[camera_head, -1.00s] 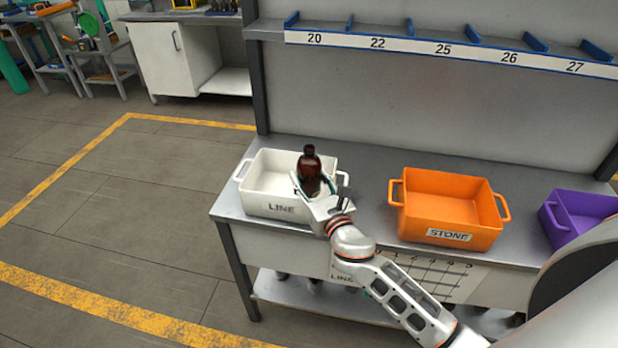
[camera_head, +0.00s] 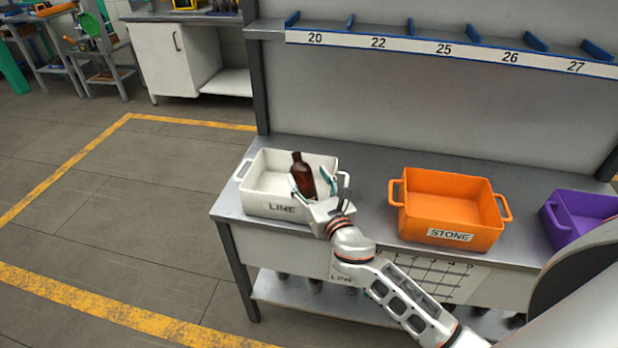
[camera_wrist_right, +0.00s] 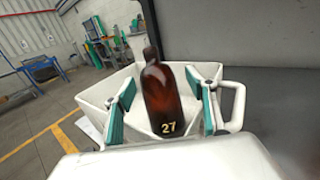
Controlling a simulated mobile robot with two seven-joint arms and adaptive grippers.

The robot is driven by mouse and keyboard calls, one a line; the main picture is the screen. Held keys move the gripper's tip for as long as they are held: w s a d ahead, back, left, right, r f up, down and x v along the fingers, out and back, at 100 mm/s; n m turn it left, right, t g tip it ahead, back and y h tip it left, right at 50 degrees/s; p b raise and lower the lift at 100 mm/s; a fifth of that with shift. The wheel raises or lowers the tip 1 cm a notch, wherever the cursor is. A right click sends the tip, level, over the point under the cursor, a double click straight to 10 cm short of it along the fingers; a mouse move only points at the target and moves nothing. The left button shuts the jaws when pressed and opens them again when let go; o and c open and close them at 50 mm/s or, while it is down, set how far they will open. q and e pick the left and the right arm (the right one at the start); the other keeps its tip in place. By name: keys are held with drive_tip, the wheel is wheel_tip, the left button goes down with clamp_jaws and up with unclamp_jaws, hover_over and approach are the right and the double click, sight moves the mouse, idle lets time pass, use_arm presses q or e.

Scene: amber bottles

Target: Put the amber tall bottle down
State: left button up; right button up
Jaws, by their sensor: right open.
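The amber tall bottle (camera_head: 302,177) is in the white bin marked LINE (camera_head: 262,209), near its right side, and leans to the left in the head view. In the right wrist view the bottle (camera_wrist_right: 162,98) carries the number 27 and leans a little. My right gripper (camera_head: 315,186) is open around the bottle, its teal finger pads (camera_wrist_right: 160,108) apart on either side with gaps to it. The bottle's base is hidden in the head view. My left gripper is not in view.
A numbered shelf rail (camera_head: 450,50) runs above. Bare tabletop lies between the white and orange bins.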

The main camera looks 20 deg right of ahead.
drive_tip(key=shift+s, duration=0.35)
drive_tip(key=s, duration=1.1)
drive_tip(key=shift+s+r+b, duration=0.15)
drive_tip(key=shift+r+b, duration=0.2)
drive_tip(key=shift+b, duration=0.05)
